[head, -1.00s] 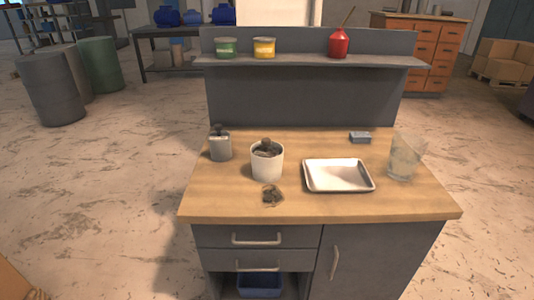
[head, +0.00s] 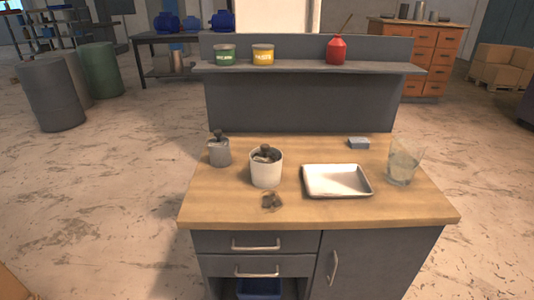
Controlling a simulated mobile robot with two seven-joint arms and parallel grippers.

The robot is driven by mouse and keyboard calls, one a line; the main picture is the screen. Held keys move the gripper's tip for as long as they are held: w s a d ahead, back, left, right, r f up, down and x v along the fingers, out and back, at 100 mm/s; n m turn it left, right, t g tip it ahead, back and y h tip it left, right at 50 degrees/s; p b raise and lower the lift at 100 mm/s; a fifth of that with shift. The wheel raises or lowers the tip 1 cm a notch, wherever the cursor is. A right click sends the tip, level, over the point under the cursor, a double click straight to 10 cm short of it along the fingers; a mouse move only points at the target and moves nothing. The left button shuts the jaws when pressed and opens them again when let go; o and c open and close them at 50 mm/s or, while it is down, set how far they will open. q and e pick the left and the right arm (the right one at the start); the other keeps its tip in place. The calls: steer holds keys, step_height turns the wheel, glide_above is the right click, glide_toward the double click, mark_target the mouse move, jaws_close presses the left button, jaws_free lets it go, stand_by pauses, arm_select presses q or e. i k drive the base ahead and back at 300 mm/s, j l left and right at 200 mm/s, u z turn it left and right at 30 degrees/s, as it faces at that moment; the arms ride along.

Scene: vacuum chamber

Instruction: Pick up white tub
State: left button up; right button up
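The white tub (head: 266,172) stands upright on the wooden top of the workbench (head: 230,209), left of the middle. Dark grey lumps (head: 265,154) fill it up to the rim. Neither of my grippers shows in the head view, and nothing touches the tub.
A grey flask (head: 219,152) stands left of the tub, and a small dark pile (head: 271,201) lies in front of it. A white tray (head: 337,181), a clear glass (head: 403,165) and a small grey block (head: 358,143) are to the right. Cans and a red bottle (head: 336,50) stand on the shelf (head: 300,68).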

mark_target(264, 176)
steer(key=k+j+z, duration=0.15)
steer(key=j+z, duration=0.3)
steer(key=k+j+z, duration=0.15)
steer(key=j+z, duration=0.25)
